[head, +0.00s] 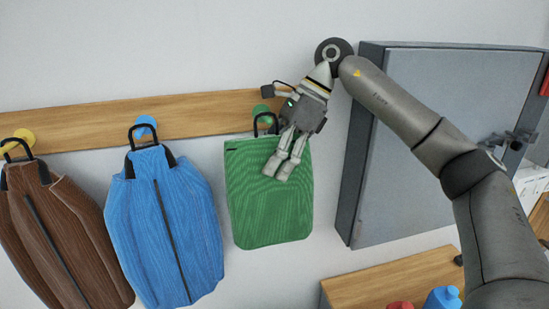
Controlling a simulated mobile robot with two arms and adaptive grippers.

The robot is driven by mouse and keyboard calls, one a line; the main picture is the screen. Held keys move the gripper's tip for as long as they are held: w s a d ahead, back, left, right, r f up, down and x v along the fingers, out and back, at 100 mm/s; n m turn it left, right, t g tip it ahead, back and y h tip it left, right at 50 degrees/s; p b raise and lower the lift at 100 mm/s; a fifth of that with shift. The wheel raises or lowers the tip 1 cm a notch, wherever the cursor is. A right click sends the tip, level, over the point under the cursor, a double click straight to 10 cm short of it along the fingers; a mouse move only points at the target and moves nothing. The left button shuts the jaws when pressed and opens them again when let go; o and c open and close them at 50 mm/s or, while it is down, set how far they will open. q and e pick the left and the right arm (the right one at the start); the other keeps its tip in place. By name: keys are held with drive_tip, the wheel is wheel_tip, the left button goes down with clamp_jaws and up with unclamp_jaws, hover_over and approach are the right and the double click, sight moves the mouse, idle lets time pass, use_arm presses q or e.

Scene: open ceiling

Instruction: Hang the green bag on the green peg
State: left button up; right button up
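The green bag (268,212) is upright against the wall below the wooden rail. Its dark handle loop (256,127) is at the green peg (262,109), which shows just above the loop. The loop looks to be over the peg, but my gripper partly covers this spot. My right gripper (278,170) points down in front of the bag's upper right part. Its two fingers lie close together, and I cannot tell whether they touch or grip the cloth. My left gripper is not in view.
A blue bag (165,225) hangs at a blue peg (145,124), and a brown bag (65,235) at a yellow peg (22,138), both left along the rail (195,120). A grey cabinet (400,205) stands close on the right. A wooden surface (365,290) is below.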

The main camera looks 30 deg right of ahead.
drive_tip(key=shift+o, duration=1.1)
drive_tip(key=v, duration=0.7)
drive_tip(key=shift+r, duration=0.25)
drive_tip(key=shift+s+r, duration=0.1)
drive_tip(key=shift+r, duration=0.25)
